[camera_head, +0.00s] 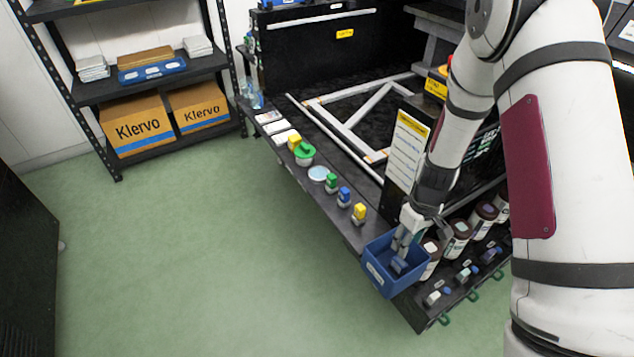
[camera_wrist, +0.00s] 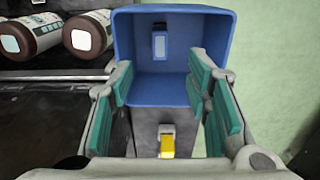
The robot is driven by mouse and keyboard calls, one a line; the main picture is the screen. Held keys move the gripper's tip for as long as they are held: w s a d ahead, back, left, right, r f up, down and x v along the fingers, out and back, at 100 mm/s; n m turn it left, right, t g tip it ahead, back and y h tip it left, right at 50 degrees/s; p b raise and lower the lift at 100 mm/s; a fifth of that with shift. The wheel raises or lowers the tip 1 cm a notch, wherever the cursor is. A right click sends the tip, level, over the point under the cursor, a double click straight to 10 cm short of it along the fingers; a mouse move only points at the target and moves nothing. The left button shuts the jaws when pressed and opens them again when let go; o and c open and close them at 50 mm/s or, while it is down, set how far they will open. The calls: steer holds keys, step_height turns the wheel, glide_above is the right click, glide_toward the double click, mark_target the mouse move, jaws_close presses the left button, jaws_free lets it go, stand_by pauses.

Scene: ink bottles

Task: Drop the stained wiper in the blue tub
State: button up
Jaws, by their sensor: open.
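The blue tub (camera_head: 376,277) stands at the front edge of the bench, and its open inside fills the upper middle of the wrist view (camera_wrist: 200,88). My gripper (camera_head: 402,246) is at the tub's mouth in the head view. In the wrist view its teal-padded fingers (camera_wrist: 165,95) are spread wide, with nothing held between them. A small blue-grey piece with a pale face (camera_wrist: 160,45) lies inside the tub; I cannot tell for sure whether it is the stained wiper. No other stained wiper can be made out.
A yellow-capped bottle (camera_head: 359,212) stands beside the tub; it also shows in the wrist view (camera_wrist: 167,145). Blue-capped (camera_head: 344,196) and green-capped (camera_head: 331,182) bottles line the bench edge. Brown jars (camera_head: 457,236) stand right of the tub. White pads (camera_head: 270,117) lie farther back.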

step_height(320, 180, up, 9)
steer(key=shift+f, duration=0.15)
stand_by(0.4)
steer(key=s+a+r+m+y, duration=0.1)
steer(key=s+r+m, duration=0.1)
steer(key=s+r, duration=0.5)
steer(key=s+r+m, duration=0.1)
steer(key=s+r, duration=0.3)
steer(key=r, duration=0.8)
steer(key=s+d+r+m+t+h, duration=0.15)
steer(key=s+r, duration=0.25)
steer(key=s, duration=0.7)
steer(key=s+r+m+g, duration=0.1)
steer(key=s+r+m, duration=0.3)
steer(key=s, duration=0.6)
step_height(320, 180, up, 18)
steer(key=n+t+p, duration=0.1)
steer(key=t+p, duration=0.2)
steer(key=p, duration=1.4)
steer(key=shift+a+r+t, duration=0.15)
steer(key=shift+r+t, duration=0.1)
steer(key=shift+t, duration=0.1)
